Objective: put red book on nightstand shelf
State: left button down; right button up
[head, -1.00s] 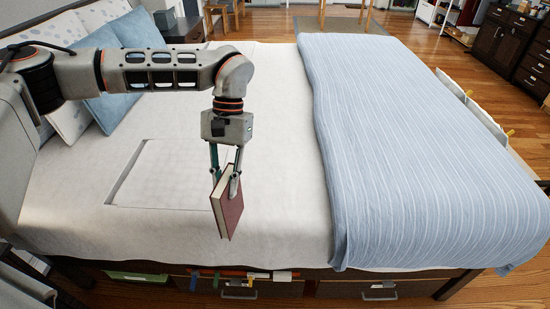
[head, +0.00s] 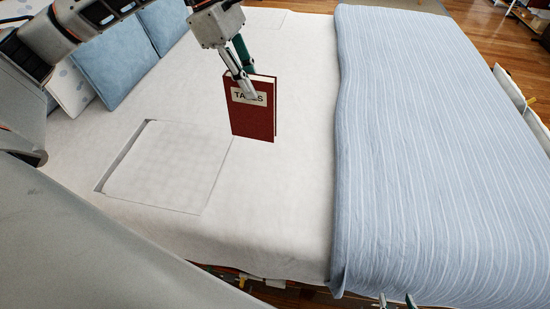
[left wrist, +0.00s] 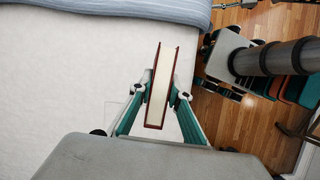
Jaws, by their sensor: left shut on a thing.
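The red book (head: 255,115) hangs upright above the bed, its cover with a pale title label facing the head camera. My left gripper (head: 249,92) is shut on it near the top, one finger across the label. In the left wrist view the book (left wrist: 160,78) shows edge-on, cream pages between red covers, with the left gripper's fingertips (left wrist: 162,97) on either side. My right gripper (head: 396,301) shows only as two teal-grey fingertips at the bottom edge, apart with nothing between them. I cannot make out the nightstand shelf in the current views.
Blue pillows (head: 115,62) lie at the left and a striped blue blanket (head: 420,150) covers the right. Wooden floor (left wrist: 255,120) shows beside the bed in the wrist view.

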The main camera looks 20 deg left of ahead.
pick_arm(q)
notch_tip(320, 180, down, 19)
jog(key=n, duration=0.1)
jog(key=shift+w+a+f, duration=0.15)
jog(key=shift+w+a, duration=0.1)
jog(key=shift+w, duration=0.05)
dwell(0.4)
jog(key=shift+f+b, duration=0.15)
jog(key=shift+b, duration=0.2)
jog(key=c, duration=1.9)
grip_release()
